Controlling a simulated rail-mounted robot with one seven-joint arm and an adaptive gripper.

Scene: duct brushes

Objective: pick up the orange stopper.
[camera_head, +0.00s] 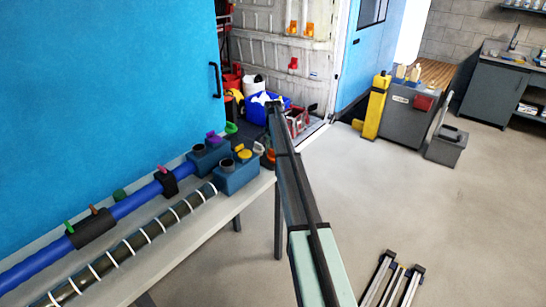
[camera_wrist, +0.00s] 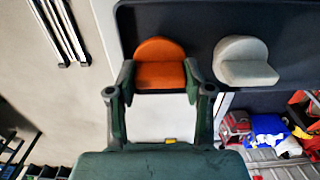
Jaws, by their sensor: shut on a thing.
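The orange stopper (camera_wrist: 160,66) has a rounded top and sits between my fingertips in the wrist view. My gripper (camera_wrist: 158,78) is shut on it, one finger at each side. Behind the stopper is a dark panel-like surface (camera_wrist: 202,15); I cannot tell whether the stopper still touches it. In the head view a small orange part (camera_head: 270,154) shows beside my arm, at the end of the bench; my arm hides my fingers there.
A pale grey stopper (camera_wrist: 246,62) is close to the right of the orange one. Blue blocks (camera_head: 236,176) with yellow (camera_head: 243,153) and purple (camera_head: 214,138) pieces stand on the bench (camera_head: 195,232) beside my arm.

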